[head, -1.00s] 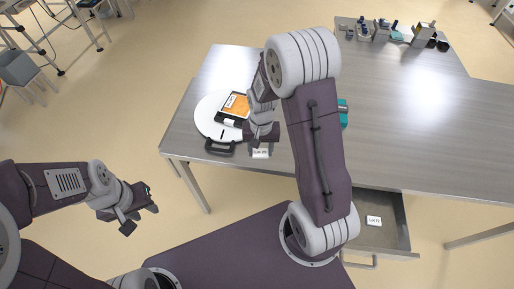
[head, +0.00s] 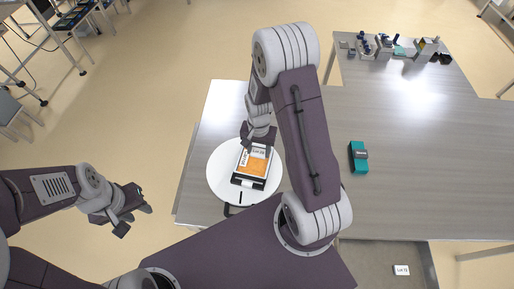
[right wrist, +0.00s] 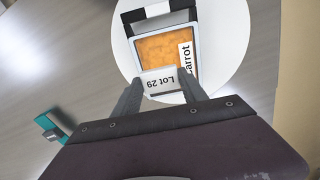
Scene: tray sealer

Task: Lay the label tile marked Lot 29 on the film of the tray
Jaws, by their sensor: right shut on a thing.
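My right gripper (right wrist: 160,92) is shut on a white label tile (right wrist: 160,80) that reads Lot 29. It holds the tile over the near edge of the tray (right wrist: 197,70). The tray has orange contents under its film and a white strip reading "Carrot" (right wrist: 186,62) along one side. Whether the tile touches the film I cannot tell. In the head view the tray (head: 237,180) sits on the white round plate (head: 218,172), under my right gripper (head: 256,148). My left gripper (head: 134,218) is open and empty, left of the table.
An open drawer at lower right holds a tile (head: 402,270). Several small items (head: 395,48) stand at the back right. The table's right side is clear.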

